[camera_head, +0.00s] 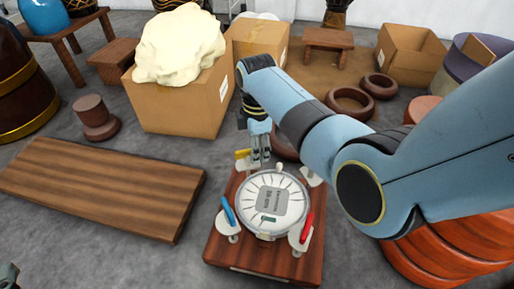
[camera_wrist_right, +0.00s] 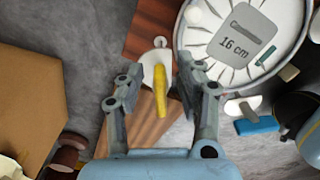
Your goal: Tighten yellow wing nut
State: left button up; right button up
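The yellow wing nut (camera_head: 242,154) sits on a white clamp tab at the back left of the round white drumhead (camera_head: 291,189). In the right wrist view, the yellow wing nut (camera_wrist_right: 160,91) stands between the two fingers of my right gripper (camera_wrist_right: 158,75), with a gap on each side. In the head view my right gripper (camera_head: 260,156) is open, over the back edge of the wooden board (camera_head: 226,244); its fingers partly hide that corner. At the lower left edge, a small dark piece (camera_head: 8,274) looks like part of my left gripper; its fingers are cut off.
A blue wing nut (camera_head: 229,210) and a red wing nut (camera_head: 306,229) sit on clamps at the drumhead's front. An orange-red drum body (camera_head: 450,250) stands to the right. A wooden plank (camera_head: 100,185) lies left. A cardboard box (camera_head: 185,105) is behind.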

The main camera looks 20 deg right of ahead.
grip_shut()
dwell(0.3)
